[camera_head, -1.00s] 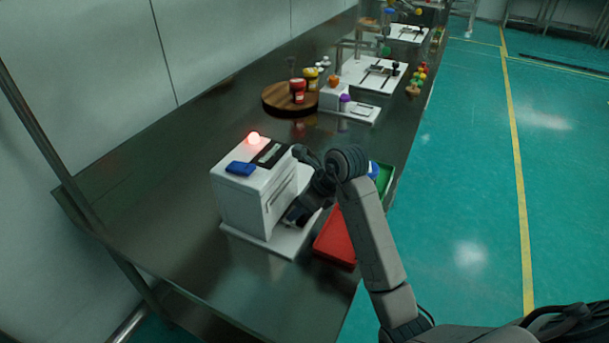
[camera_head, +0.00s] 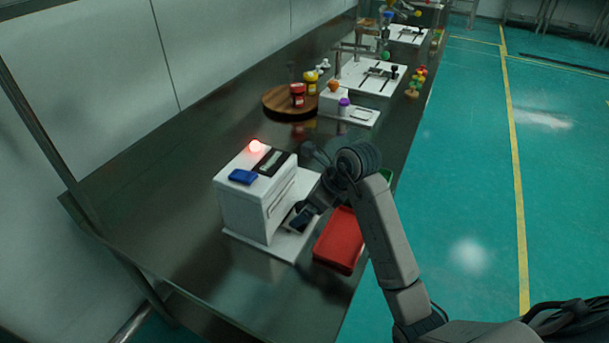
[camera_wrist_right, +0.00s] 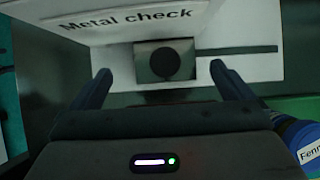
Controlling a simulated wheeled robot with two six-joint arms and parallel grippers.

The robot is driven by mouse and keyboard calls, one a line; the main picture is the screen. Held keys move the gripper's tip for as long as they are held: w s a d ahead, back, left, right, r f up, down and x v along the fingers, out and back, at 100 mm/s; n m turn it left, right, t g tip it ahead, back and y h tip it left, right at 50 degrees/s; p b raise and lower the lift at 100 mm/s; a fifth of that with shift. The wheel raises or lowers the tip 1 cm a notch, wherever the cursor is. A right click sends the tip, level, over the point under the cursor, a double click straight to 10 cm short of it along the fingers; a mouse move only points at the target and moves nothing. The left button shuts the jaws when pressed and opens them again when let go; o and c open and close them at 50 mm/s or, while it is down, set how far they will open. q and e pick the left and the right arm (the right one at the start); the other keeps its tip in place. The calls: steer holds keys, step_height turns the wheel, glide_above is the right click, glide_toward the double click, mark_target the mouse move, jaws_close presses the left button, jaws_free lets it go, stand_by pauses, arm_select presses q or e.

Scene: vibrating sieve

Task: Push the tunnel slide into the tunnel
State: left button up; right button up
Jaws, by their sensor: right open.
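The white metal-check machine (camera_head: 245,208) stands on the steel table, with a lit red lamp on top. It also shows in the right wrist view, with the words "Metal check" (camera_wrist_right: 127,20). A grey square plate with a dark round part (camera_wrist_right: 166,62), apparently the tunnel slide, is at the machine's white base. My right gripper (camera_wrist_right: 160,80) is open, its two fingers on either side of and nearer than the plate, not visibly touching it. In the head view my right gripper (camera_head: 303,216) is close to the machine's right side. The tunnel opening is not clearly visible. My left gripper is out of view.
A red tray (camera_head: 339,240) lies right of the machine's base, under my right arm. A green tray (camera_head: 385,178) is partly hidden behind my arm. A round wooden board (camera_head: 280,101) with jars stands farther back.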

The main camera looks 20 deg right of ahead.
steer(key=p+v, duration=0.2)
steer(key=v, duration=0.2)
steer(key=shift+s+d+r+p, duration=0.15)
steer(key=shift+r+p, duration=0.1)
steer(key=shift+p, duration=0.05)
